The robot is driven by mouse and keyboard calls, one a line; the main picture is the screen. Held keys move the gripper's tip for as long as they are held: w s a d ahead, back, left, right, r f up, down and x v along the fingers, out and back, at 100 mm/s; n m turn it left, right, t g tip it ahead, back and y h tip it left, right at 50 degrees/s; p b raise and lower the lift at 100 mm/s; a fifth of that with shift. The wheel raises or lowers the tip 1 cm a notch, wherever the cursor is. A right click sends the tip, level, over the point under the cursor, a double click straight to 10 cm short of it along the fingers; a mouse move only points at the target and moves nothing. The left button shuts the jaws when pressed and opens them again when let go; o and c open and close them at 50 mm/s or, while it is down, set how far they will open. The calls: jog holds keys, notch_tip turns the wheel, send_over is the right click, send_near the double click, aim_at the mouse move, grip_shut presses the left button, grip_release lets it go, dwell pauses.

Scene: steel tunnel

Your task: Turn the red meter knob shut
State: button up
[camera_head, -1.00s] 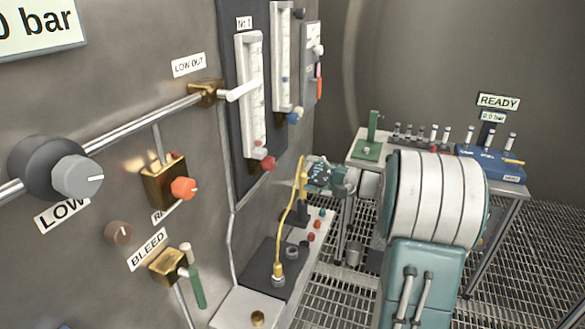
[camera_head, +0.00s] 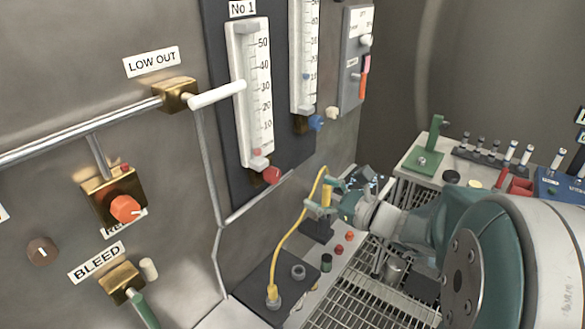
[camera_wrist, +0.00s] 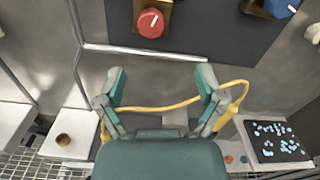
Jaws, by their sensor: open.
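The red meter knob (camera_head: 272,175) sits at the foot of the white No 1 flow meter (camera_head: 252,95) on the dark wall panel. In the wrist view the red knob (camera_wrist: 151,23) is at the top, with a white line on its face. My gripper (camera_wrist: 160,80) is open, its two green fingers spread apart, with the knob beyond and above them and not between them. In the head view my gripper (camera_head: 322,193) is to the right of the knob and slightly lower, apart from it.
A yellow cable (camera_head: 290,240) loops close by my gripper; I cannot tell whether they touch. A blue knob (camera_head: 316,122) sits under the second meter. An orange-red knob (camera_head: 126,208) is on the left wall. A bench (camera_head: 410,160) stands at the right.

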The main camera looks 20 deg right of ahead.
aim_at(279, 175)
jog(key=w+a, duration=0.1)
jog(key=a, duration=0.1)
jog(key=w+a, duration=0.1)
jog(key=a, duration=0.1)
jog(key=w+a, duration=0.1)
jog(key=a, duration=0.1)
jog(key=shift+w, duration=0.4)
jog(key=w, duration=0.3)
jog(key=shift+w+a, duration=0.25)
jog(key=shift+w, duration=0.6)
jog(key=shift+w+a, duration=0.1)
jog(key=shift+a, duration=0.95)
jog(key=shift+c, duration=0.9)
jog(key=c, duration=0.5)
jog(key=shift+d, duration=0.35)
jog(key=c, duration=0.5)
jog(key=shift+o, duration=0.2)
jog(key=shift+d, duration=0.1)
